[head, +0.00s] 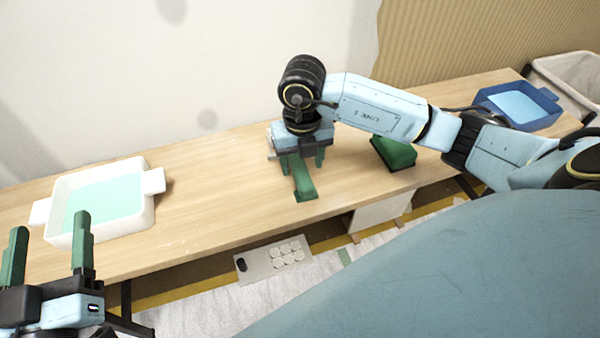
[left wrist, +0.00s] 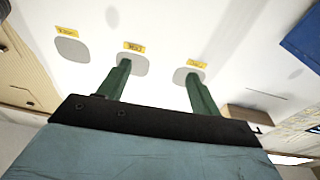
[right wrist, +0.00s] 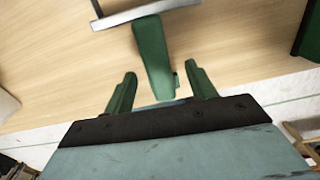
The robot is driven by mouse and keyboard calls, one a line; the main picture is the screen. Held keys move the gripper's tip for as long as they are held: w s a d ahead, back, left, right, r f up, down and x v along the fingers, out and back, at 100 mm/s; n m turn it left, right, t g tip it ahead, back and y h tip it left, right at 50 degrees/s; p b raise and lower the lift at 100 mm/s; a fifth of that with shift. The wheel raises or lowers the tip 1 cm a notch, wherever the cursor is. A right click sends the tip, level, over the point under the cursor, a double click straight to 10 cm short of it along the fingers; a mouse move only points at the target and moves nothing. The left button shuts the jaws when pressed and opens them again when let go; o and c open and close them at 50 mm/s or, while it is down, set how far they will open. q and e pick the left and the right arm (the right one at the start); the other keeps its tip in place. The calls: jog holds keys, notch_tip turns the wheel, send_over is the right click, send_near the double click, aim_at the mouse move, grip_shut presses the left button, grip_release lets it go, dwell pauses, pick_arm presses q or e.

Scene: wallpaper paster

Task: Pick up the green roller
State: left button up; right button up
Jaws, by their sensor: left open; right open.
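The green roller (head: 304,187) lies on the wooden table, its handle toward the front edge. Its metal frame shows behind the handle in the right wrist view, where the green handle (right wrist: 152,58) runs down between the fingers. In the head view the gripper hides the roller's rear part. My left gripper (head: 48,225) is open and empty in front of the table's left end.
A white tray with pale green liquid (head: 144,207) stands at the table's left. A green block-like tool (head: 396,153) lies right of the roller. A blue tray (head: 548,108) stands at the far right, near a pale bin (head: 568,68). The table is clear between white tray and roller.

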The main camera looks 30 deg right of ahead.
aim_at(301, 169)
notch_tip(301, 169, down, 3)
jog(key=shift+a+r+b, duration=0.1)
jog(key=shift+a+b, duration=0.05)
jog(key=shift+b, duration=0.6)
pick_arm(q)
jog(key=shift+s+d+r+t+h, duration=0.1)
jog(key=shift+s+r+t+h, duration=0.2)
jog(key=shift+r+t, duration=0.55)
jog(key=shift+s+a+r+t+h, duration=0.15)
jog(key=shift+s+r+t, duration=0.25)
jog(key=shift+r+t, duration=0.45)
jog(key=shift+s+d+r+t+h, duration=0.15)
jog(key=shift+s+r+t+h, duration=0.15)
jog(key=shift+r+t, duration=0.55)
pick_arm(e)
jog(key=shift+f, duration=0.45)
pick_arm(q)
jog(key=shift+r+g, duration=0.2)
jog(key=shift+g, duration=0.15)
pick_arm(e)
jog(key=c, duration=1.2)
